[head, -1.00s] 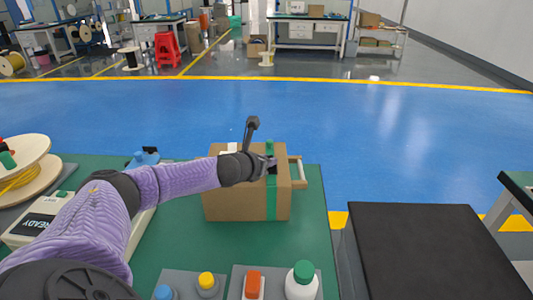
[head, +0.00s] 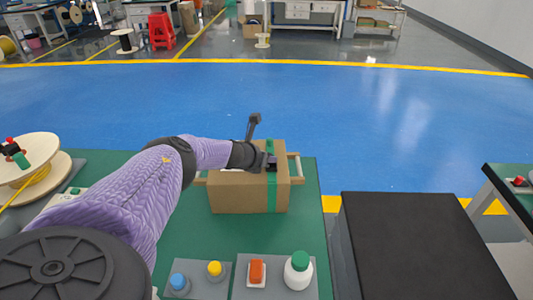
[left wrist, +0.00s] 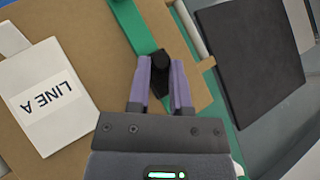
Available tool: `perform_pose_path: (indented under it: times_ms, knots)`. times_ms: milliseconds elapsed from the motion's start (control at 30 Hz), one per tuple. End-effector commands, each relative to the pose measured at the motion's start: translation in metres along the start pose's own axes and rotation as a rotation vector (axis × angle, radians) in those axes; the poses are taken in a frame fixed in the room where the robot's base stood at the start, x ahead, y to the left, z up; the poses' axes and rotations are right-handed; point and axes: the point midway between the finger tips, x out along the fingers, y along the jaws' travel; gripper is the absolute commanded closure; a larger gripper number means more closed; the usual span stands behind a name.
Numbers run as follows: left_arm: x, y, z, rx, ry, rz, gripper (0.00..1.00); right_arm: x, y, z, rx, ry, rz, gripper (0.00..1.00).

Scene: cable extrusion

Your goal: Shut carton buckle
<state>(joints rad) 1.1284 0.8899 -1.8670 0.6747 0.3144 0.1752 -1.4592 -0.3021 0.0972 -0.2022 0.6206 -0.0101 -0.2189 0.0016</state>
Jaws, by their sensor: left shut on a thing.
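A brown cardboard carton (head: 235,199) stands on the green table, with a green strap (head: 271,199) running over its top and down its front. The strap also shows in the left wrist view (left wrist: 133,24). My left gripper (head: 271,163) is at the strap on top of the carton. In the left wrist view my left gripper (left wrist: 160,66) is shut on the small black buckle (left wrist: 160,75), with one purple finger on each side of it. The head view hides most of the buckle behind the gripper. Whether its halves are joined cannot be told. My right gripper is out of view.
A white card reading LINE A (left wrist: 48,102) lies on the carton. A wooden bar (head: 295,167) is at its right side. A wooden spool (head: 30,160) is left; a black-topped block (head: 415,245) is right.

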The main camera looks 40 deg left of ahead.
Motion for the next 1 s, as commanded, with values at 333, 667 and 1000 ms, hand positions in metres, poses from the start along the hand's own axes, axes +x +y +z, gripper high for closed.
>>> perform_pose_path:
  times_ms: [333, 667, 1000]
  knots:
    - [0.001, -0.001, -0.002, 0.001, 0.003, -0.004, 0.39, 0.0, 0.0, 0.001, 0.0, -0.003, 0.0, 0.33]
    - [0.0, 0.0, -0.001, 0.001, 0.003, 0.001, 0.39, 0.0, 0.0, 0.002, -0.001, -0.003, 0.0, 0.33]
    - [-0.048, -0.001, 0.002, -0.003, 0.005, -0.001, 0.39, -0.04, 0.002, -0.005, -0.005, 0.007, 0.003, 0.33]
